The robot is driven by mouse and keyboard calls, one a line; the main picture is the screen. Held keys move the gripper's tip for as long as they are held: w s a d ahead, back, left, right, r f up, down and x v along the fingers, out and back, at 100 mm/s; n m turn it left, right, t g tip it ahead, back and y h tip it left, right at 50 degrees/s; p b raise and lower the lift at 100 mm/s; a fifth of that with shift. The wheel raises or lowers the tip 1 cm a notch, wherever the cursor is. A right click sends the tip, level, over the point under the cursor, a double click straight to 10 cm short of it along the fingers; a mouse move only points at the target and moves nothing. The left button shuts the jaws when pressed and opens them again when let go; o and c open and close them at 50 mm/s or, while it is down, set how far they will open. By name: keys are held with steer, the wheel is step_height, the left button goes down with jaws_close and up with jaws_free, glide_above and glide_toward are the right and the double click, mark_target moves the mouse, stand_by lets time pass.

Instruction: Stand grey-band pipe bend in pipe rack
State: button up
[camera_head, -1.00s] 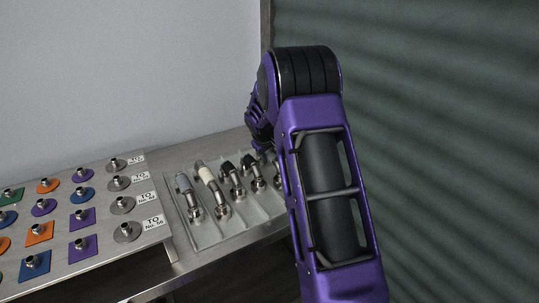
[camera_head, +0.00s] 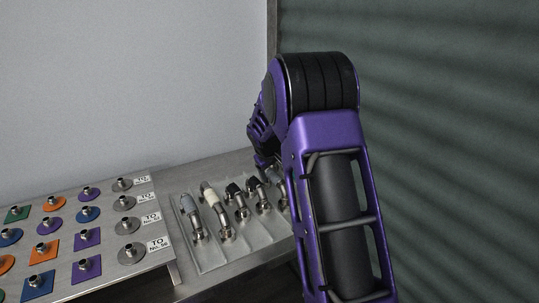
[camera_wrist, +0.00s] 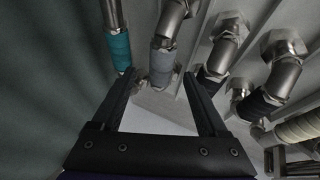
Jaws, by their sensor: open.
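In the wrist view, a pipe bend with a grey band (camera_wrist: 162,65) lies between the fingertips of my gripper (camera_wrist: 159,77). The gripper is open, and I cannot tell whether a finger touches the bend. A teal-band bend (camera_wrist: 118,48) is to its left; two dark-band bends (camera_wrist: 212,80) and a cream-band bend (camera_wrist: 298,128) are to its right. In the head view my gripper (camera_head: 262,150) is largely hidden by my arm, over the right part of a grey slotted tray (camera_head: 211,258). The tray's leftmost bend (camera_head: 188,204) also looks greyish. I cannot tell which fixture is the pipe rack.
A metal board (camera_head: 110,263) at left carries several coloured plates with metal stubs, plus round grey ones beside white labels. A pale wall stands behind and a dark green ribbed wall (camera_head: 450,150) at right. My arm hides the tray's right end.

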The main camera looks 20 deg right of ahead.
steer(key=p+v, duration=0.1)
steer(key=v, duration=1.1)
steer(key=shift+r, duration=0.15)
